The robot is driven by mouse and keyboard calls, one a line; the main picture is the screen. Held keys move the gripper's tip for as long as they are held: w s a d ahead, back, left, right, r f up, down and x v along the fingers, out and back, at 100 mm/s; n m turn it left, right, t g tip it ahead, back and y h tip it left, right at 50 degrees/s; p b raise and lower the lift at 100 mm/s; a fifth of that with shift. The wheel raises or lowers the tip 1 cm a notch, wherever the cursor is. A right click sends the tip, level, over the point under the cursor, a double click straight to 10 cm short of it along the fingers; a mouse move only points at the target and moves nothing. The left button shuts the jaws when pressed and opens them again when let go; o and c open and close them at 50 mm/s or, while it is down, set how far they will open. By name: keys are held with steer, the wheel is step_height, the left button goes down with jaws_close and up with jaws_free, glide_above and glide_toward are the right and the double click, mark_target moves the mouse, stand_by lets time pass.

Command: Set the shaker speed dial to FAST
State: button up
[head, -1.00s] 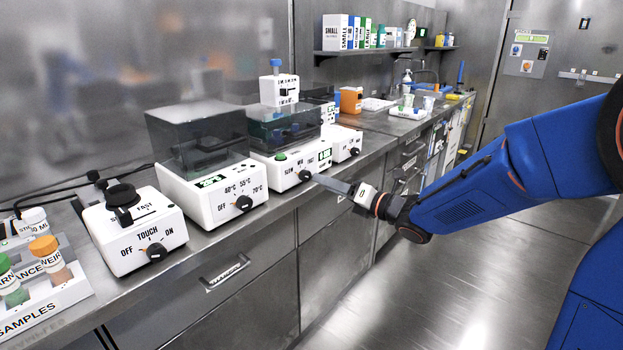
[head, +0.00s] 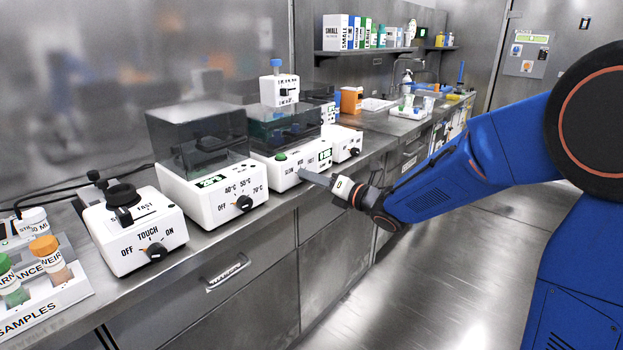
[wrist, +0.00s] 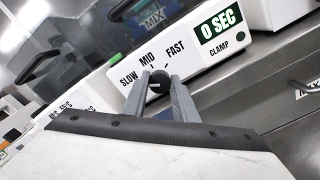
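The shaker (head: 290,172) is a white box with a dark clear cover, a green button and a small green display. In the wrist view its front panel (wrist: 205,68) reads SLOW, MID and FAST, with FAST on the right. The black speed dial (wrist: 158,82) sits below these words. My gripper (wrist: 159,76) is at the dial, with one grey finger on each side. The fingers look open around it; contact is not clear. I cannot tell which word the dial points to.
A heater (head: 215,195) with a temperature knob stands left of the shaker. A touch mixer (head: 135,230) and a samples rack (head: 45,300) are farther left. The floor in front is clear.

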steer(key=shift+m, duration=0.4)
steer(key=m, duration=2.3)
steer(key=shift+f, duration=0.25)
stand_by(0.5)
steer(key=o, duration=1.1)
steer(key=shift+d, duration=0.1)
steer(key=v, duration=1.7)
steer(key=shift+s+d, duration=0.1)
steer(key=shift+s, duration=0.1)
